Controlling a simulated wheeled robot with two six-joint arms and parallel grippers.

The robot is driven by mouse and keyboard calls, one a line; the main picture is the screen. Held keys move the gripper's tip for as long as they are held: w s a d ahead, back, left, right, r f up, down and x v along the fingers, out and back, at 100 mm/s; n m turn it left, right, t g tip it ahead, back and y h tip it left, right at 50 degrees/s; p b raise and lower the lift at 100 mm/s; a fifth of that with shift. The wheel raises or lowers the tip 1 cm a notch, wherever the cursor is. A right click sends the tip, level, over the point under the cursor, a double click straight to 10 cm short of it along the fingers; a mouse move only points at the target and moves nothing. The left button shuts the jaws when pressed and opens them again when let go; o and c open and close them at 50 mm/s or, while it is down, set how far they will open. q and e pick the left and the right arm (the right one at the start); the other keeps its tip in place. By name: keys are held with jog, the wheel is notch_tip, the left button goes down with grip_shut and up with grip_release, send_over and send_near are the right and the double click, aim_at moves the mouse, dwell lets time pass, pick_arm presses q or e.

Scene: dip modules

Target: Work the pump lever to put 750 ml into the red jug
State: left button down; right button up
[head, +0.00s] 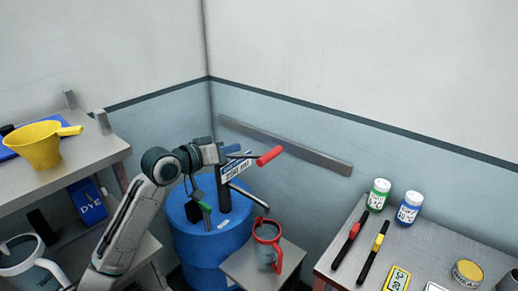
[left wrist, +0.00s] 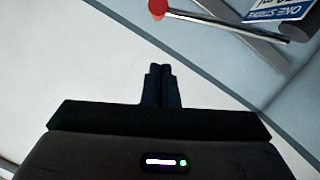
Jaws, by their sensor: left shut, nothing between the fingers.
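The pump stands on a blue drum (head: 207,245); its dark column (head: 223,190) bears a label reading one stroke, 250 ml. Its lever ends in a red grip (head: 269,156), raised to the right; the grip also shows at the top of the left wrist view (left wrist: 157,8). A metal spout (head: 248,196) slopes down toward the red jug (head: 267,246), which stands upright with its red rim below the spout's end. The level inside cannot be made out. My left gripper (head: 240,154) is shut and empty near the pump top, apart from the red grip. My right gripper is out of view.
The jug stands on a small grey stand (head: 240,268). A table (head: 335,250) at right holds two bottles, marker-like sticks and a tin (head: 467,272). Walls close in behind the pump.

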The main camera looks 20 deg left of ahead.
pick_arm(q)
jog(key=shift+a+r+n, duration=0.5)
jog(key=shift+a+r, duration=0.15)
jog(key=shift+r, duration=0.15)
jog(key=shift+w+d, duration=0.1)
jog(key=shift+w, duration=0.1)
jog(key=w+d+f+p, duration=0.5)
jog(key=w+d+p, duration=0.1)
jog(key=w, duration=0.1)
jog(key=shift+w+d+f, duration=0.2)
jog(key=shift+w+d, duration=0.05)
jog(key=shift+w, duration=0.05)
